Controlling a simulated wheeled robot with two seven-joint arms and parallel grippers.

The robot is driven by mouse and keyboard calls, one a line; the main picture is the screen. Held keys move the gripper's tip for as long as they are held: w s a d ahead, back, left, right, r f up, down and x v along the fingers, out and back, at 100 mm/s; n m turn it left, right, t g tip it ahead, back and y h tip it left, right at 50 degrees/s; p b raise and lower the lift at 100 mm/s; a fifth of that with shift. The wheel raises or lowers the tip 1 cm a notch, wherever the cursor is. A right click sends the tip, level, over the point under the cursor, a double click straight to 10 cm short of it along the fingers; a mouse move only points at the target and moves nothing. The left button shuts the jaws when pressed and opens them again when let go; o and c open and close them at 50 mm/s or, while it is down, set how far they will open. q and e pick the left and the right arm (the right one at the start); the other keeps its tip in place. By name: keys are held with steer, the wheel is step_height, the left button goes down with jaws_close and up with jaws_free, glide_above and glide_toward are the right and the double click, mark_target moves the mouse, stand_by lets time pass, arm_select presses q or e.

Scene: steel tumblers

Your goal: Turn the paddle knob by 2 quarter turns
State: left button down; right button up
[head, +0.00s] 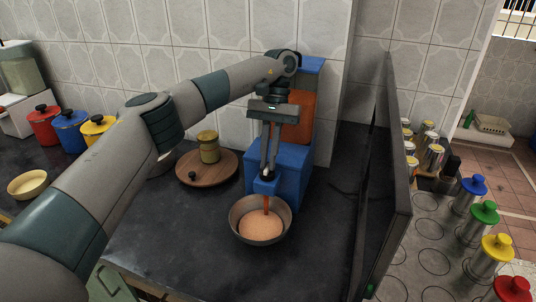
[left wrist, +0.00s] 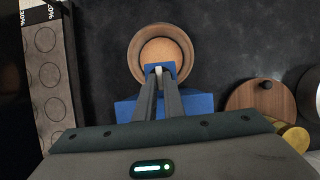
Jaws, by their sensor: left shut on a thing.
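A blue dispenser (head: 290,172) with an orange hopper (head: 300,112) stands against the tiled wall. My left gripper (head: 267,172) reaches down in front of it, its fingers shut on the small pale paddle knob (left wrist: 158,70) at the dispenser's front spout. The fingers hide most of the knob, so its angle is hard to tell. An orange strand (head: 266,204) runs from the spout into a bowl (head: 242,230) below, which holds orange contents. The bowl also shows in the left wrist view (left wrist: 134,52). My right gripper is not in view.
A round wooden board (head: 226,172) with a yellow-green jar (head: 209,147) stands left of the dispenser. A tall dark panel (head: 385,190) rises on the right, with steel tumblers (head: 434,156) and colored-lid canisters (head: 484,222) beyond. The dark counter front is clear.

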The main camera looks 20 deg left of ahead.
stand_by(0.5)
arm_select(q)
steer(key=c, duration=1.9)
jaws_free()
steer(key=shift+o, duration=0.2)
steer(key=shift+w+r, duration=0.1)
